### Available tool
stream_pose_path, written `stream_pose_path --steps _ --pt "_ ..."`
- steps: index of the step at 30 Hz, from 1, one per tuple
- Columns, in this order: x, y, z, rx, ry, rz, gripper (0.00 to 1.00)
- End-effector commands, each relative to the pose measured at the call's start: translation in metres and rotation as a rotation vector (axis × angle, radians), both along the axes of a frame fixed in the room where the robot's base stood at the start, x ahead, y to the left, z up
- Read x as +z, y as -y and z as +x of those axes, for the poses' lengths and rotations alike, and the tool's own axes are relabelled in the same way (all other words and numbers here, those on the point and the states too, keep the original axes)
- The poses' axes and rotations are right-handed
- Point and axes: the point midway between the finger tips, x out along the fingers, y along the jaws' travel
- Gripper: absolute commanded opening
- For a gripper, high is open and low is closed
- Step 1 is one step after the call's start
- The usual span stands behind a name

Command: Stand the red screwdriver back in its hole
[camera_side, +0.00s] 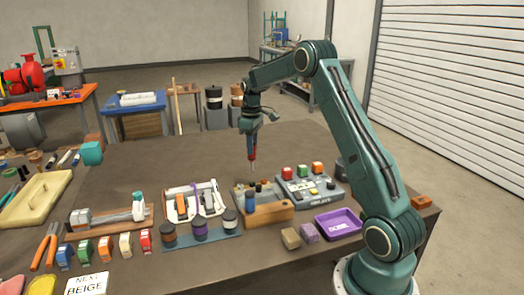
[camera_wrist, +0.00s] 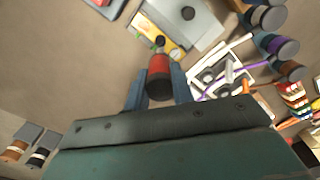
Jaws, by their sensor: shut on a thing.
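The red screwdriver (camera_side: 252,154) hangs upright below my gripper (camera_side: 250,146) in the side view, its thin shaft pointing down. In the wrist view the top of its red and dark handle (camera_wrist: 158,76) sits between the two blue-grey fingers of my gripper (camera_wrist: 159,88), which is shut on it. The empty hole cannot be made out.
A purple tray (camera_side: 338,222) and small blocks (camera_side: 290,238) lie in front. Dark jars (camera_side: 200,229) stand to the left. The table behind the block is clear.

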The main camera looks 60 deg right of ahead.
Motion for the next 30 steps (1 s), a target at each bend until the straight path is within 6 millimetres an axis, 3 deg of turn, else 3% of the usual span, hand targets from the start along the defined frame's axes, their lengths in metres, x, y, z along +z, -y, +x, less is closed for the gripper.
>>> stream_pose_path --steps 20,30 --pt "0.001 0.000 -0.001 0.001 0.001 -0.001 0.00" --pt "0.011 -0.011 -0.029 0.022 0.001 -0.001 0.00"
